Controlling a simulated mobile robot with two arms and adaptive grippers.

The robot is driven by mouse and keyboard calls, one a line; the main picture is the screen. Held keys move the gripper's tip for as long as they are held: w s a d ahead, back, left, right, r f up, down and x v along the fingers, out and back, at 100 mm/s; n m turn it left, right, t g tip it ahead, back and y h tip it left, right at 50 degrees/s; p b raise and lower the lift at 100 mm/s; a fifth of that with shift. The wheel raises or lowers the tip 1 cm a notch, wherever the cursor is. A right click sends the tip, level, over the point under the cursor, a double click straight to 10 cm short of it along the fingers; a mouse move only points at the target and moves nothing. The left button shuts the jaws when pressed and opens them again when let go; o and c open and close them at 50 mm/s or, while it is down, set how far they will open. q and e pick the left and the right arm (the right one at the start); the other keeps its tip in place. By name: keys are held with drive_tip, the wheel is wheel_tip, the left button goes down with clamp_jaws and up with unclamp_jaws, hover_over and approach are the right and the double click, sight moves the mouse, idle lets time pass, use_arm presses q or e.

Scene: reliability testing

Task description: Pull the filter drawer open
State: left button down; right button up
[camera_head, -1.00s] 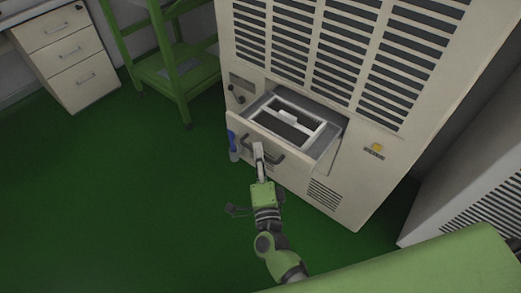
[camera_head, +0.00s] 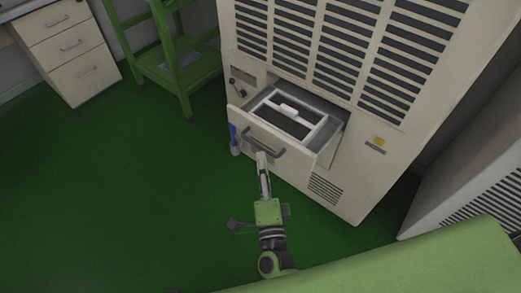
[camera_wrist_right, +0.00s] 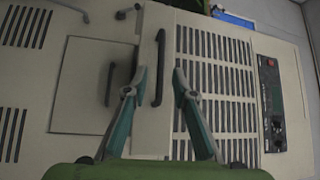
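The filter drawer (camera_head: 240,118) stands pulled out from the front of the large beige cabinet. A white-framed filter (camera_head: 287,117) lies inside it. My right gripper (camera_head: 262,156) is just in front of and below the handle. In the right wrist view the two fingers of the gripper (camera_wrist_right: 157,78) are spread, with the handle (camera_wrist_right: 159,68) seen between their tips, apparently beyond them. Nothing is gripped. My left gripper does not show.
The beige cabinet (camera_head: 345,195) has louvred vents. A blue-and-white bottle (camera_head: 234,139) stands on the floor left of the drawer. A green rack (camera_head: 185,80) and a beige drawer unit (camera_head: 80,65) stand at upper left. The green floor (camera_head: 130,190) at left is clear.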

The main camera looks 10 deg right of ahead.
drive_tip(key=s, duration=0.6)
drive_tip(key=shift+a+f, duration=0.35)
drive_tip(key=shift+f, duration=0.05)
